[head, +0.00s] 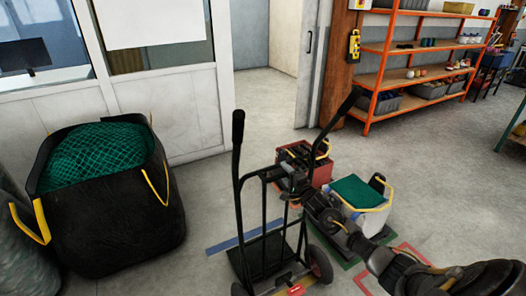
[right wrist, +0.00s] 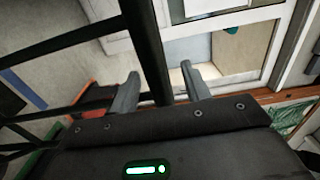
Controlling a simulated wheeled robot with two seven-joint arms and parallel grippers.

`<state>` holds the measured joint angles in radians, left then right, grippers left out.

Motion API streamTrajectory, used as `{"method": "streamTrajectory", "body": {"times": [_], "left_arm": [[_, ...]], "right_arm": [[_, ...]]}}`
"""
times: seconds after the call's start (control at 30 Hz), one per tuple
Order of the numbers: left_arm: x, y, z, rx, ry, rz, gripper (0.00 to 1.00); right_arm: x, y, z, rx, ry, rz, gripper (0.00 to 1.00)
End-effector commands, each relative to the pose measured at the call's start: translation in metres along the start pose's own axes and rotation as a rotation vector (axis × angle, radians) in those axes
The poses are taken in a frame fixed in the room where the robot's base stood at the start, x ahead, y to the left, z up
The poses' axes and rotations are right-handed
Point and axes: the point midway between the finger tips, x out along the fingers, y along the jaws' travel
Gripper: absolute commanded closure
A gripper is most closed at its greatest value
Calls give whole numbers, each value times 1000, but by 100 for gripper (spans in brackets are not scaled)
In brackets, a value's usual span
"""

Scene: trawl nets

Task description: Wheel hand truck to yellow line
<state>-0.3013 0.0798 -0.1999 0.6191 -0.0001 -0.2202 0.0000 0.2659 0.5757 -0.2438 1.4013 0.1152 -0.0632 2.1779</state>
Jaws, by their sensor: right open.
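The black hand truck (head: 237,170) stands upright in the middle of the head view, with two tall handles, a flat toe plate and dark wheels. My right arm reaches in from the lower right, and my right gripper (head: 294,184) is at the truck's right upright. In the right wrist view the open fingers (right wrist: 160,88) stand on either side of a black bar of the truck (right wrist: 146,45), with gaps visible. My left gripper is not in view.
A black bag of green net (head: 110,215) stands at left. A red crate (head: 318,165) and a white tub with green net (head: 358,205) stand close behind the truck. A blue floor line (head: 228,244) lies beside it. Orange shelves (head: 425,48) stand at back right.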

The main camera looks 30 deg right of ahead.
Motion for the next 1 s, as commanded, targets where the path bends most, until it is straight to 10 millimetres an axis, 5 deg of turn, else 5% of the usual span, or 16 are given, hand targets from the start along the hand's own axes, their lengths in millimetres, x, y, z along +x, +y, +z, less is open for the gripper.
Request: {"method": "streamTrajectory", "body": {"times": [0.27, 1.0], "left_arm": [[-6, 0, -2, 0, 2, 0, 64], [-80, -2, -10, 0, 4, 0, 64]], "right_arm": [[-5, 0, 1, 1, -1, 4, 53], [-115, -1, 0, 1, 0, 5, 53]]}}
